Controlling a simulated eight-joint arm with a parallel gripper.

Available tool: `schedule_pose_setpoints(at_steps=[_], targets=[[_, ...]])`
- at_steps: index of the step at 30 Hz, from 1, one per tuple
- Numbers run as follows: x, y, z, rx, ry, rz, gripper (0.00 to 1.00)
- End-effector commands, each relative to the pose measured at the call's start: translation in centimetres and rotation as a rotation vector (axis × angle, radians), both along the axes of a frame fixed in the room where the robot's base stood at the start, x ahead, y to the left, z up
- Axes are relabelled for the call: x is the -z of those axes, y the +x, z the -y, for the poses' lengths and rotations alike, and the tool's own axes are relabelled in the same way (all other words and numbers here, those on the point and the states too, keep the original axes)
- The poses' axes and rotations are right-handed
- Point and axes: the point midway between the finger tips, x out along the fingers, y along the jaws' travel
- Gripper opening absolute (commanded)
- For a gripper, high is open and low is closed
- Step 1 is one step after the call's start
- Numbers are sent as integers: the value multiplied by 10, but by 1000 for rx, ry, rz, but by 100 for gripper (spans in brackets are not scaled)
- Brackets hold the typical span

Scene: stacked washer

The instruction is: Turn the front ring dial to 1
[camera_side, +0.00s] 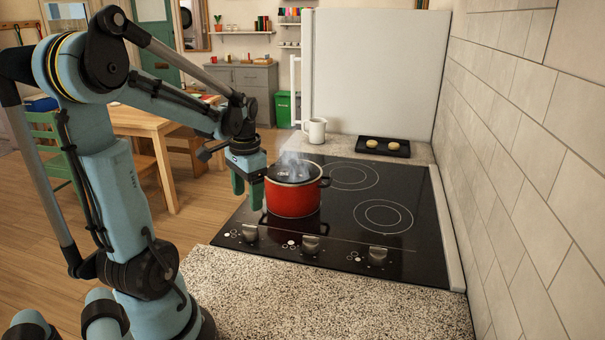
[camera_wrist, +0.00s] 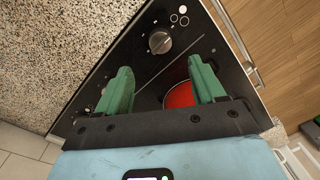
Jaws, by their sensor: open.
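Three grey dials sit along the front strip of the black hob (camera_side: 345,225): a left dial (camera_side: 250,232), a middle dial (camera_side: 310,244) and a right dial (camera_side: 377,255). Small ring marks are printed beside them; which one is the front ring dial and the dial settings are too small to tell. My gripper (camera_side: 248,190) is open and empty, pointing down above the hob's left side, beside the red pot. In the wrist view, one dial (camera_wrist: 160,42) shows beyond the open green fingers of my gripper (camera_wrist: 159,72), with ring marks beside it, one filled white.
A steaming red pot (camera_side: 293,198) stands close right of my fingers; part of it shows between them in the wrist view (camera_wrist: 179,96). A mug (camera_side: 316,130) and a black tray (camera_side: 383,147) stand behind. A tiled wall bounds the right. The speckled counter (camera_side: 330,305) in front is clear.

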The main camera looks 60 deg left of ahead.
Motion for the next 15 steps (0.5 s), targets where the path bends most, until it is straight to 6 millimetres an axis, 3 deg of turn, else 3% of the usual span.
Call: schedule_pose_setpoints(at_steps=[15], targets=[[68, 0, -4, -1, 1, 2, 69]])
